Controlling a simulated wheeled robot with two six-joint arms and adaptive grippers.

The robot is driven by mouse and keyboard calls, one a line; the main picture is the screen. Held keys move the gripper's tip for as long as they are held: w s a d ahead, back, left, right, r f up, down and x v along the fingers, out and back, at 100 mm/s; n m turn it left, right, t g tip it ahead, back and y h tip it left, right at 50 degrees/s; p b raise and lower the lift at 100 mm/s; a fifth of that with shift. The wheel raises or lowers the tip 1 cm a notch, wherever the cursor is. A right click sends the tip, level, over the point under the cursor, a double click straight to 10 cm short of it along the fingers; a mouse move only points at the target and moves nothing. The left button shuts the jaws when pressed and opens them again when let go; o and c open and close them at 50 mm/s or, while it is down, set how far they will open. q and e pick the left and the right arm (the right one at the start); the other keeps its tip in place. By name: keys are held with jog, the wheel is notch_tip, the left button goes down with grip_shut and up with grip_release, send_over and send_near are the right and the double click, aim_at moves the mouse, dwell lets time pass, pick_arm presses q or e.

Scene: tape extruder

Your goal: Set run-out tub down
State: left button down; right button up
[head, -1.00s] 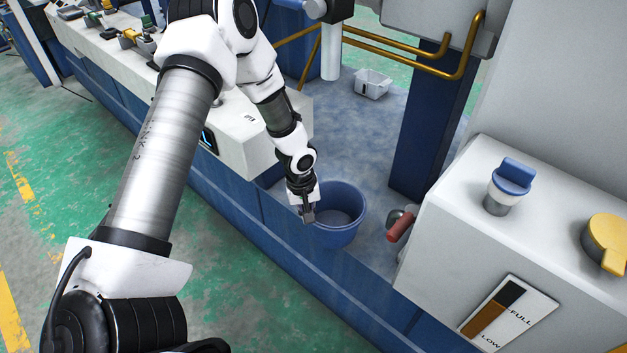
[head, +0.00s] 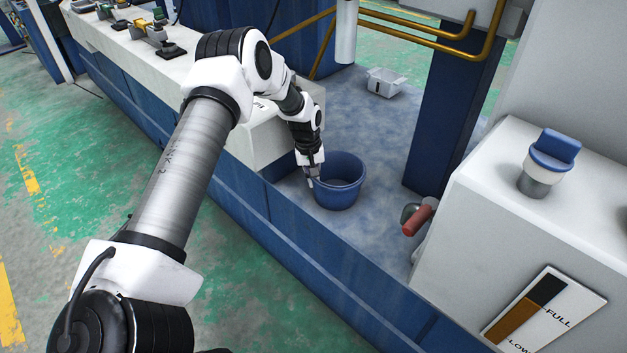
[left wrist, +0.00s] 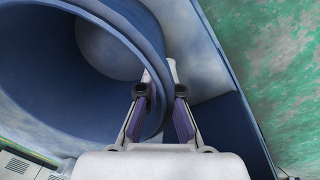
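The run-out tub (head: 342,190) is a round, open-topped blue tub. In the head view it stands upright on the blue-grey deck, near the deck's front edge, and looks empty. My left gripper (head: 312,177) is at the left side of its rim. In the left wrist view, the tub (left wrist: 100,115) fills the left side. The two purple-padded fingers of my left gripper (left wrist: 168,112) straddle its wall, one inside and one outside, with little gap, and look shut on it. The tub's underside is hidden. My right gripper is not in view.
A red-handled part (head: 419,217) sits close to the right of the tub, beside a white cabinet (head: 520,230). A blue post (head: 440,120) rises behind. A small white tray (head: 385,83) lies farther back. The deck between is clear.

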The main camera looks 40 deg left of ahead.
pick_arm(q)
jog(key=shift+r, duration=0.1)
jog(key=c, duration=1.3)
grip_release()
jog(key=r+p, duration=0.1)
jog(key=r, duration=0.3)
jog(key=r+p, duration=0.1)
jog(key=r, duration=0.3)
jog(key=s+r+p, duration=0.1)
jog(key=r+p, duration=0.1)
jog(key=r, duration=0.2)
jog(key=shift+a, duration=0.4)
